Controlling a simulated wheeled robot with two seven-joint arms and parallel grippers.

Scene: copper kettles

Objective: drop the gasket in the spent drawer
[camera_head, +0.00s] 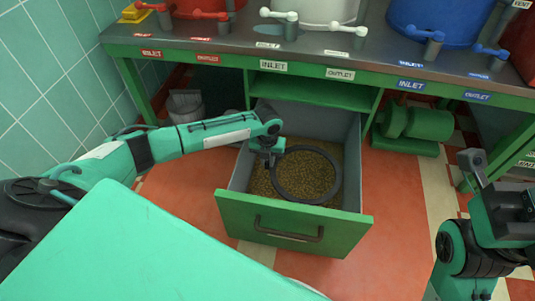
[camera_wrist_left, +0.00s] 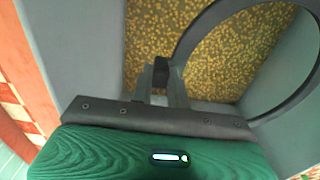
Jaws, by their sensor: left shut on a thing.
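The gasket is a large dark ring (camera_head: 339,178). It is over the open drawer, inside its walls in the head view, and the wrist view shows part of the ring (camera_wrist_left: 277,108). The drawer has a green front (camera_head: 245,218), grey walls and yellow-brown granules inside. I cannot tell whether the ring touches the granules. My right gripper (camera_head: 473,162) is at the right edge, and its jaws are unclear.
The green bench (camera_head: 230,50) above the drawer carries red, white and blue vessels, with inlet and outlet taps along its front. A green motor-like unit (camera_head: 408,125) stands right of the drawer. A grey bin (camera_head: 186,105) stands left of it.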

